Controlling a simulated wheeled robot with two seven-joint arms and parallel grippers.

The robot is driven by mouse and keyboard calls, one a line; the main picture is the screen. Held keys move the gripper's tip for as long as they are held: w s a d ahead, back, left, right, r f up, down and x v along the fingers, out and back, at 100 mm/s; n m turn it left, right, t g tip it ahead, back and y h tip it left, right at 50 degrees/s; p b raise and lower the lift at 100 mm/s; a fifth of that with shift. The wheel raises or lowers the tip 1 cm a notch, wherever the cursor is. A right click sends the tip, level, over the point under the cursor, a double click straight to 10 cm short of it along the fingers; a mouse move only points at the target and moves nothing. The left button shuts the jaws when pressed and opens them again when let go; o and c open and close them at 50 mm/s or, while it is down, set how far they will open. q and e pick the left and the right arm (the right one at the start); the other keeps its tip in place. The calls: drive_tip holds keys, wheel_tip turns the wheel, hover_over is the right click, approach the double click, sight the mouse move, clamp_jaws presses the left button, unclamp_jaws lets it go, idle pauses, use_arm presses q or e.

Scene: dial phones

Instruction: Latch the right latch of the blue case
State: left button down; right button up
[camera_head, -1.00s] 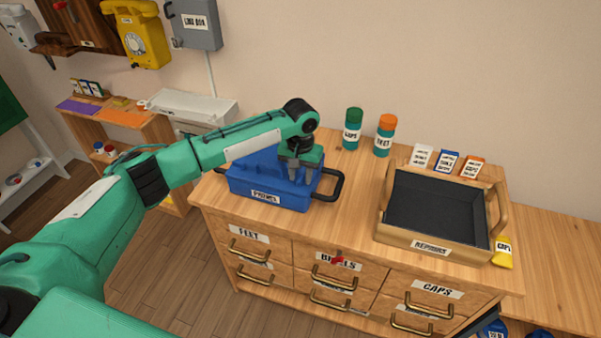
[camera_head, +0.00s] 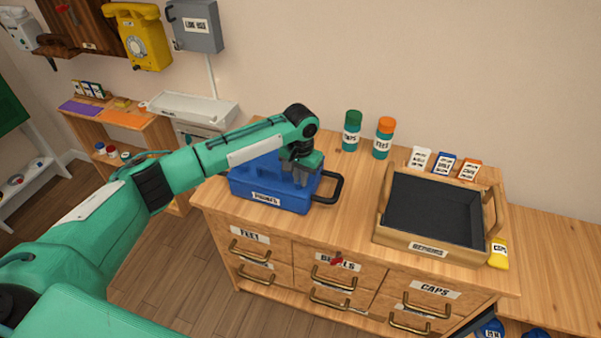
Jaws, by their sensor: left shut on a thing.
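The blue case (camera_head: 262,195) stands on the left part of the wooden drawer cabinet's top, with a label on its front and a black handle (camera_head: 337,187) sticking out at its right end. My left gripper (camera_head: 301,178) points down at the right part of the case, its fingers low against it. It is shut on a part of the case; the fingers and my arm hide the right latch, so I cannot tell how the latch stands. My left forearm also covers the back left of the case. My right gripper is not in view.
A wooden tray (camera_head: 405,240) with a dark lining stands to the right on the cabinet. Behind are a green-capped bottle (camera_head: 351,132), an orange-capped bottle (camera_head: 383,140) and small labelled boxes (camera_head: 443,164). The cabinet top between case and tray is clear.

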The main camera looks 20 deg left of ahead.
use_arm(q)
drive_tip(key=m+p, duration=0.2)
drive_tip(key=m, duration=0.1)
drive_tip(key=shift+r+m+p, duration=0.2)
drive_tip(key=shift+m+p, duration=0.1)
drive_tip(key=shift+p, duration=0.1)
drive_tip(key=m+p, duration=0.2)
drive_tip(key=m, duration=0.2)
drive_tip(key=shift+m, duration=0.3)
drive_tip(key=m+p, duration=0.1)
drive_tip(key=m, duration=0.2)
drive_tip(key=shift+f, duration=0.1)
drive_tip(key=shift+m, duration=2.2)
drive_tip(key=shift+p, duration=0.3)
drive_tip(key=c, duration=1.5)
unclamp_jaws()
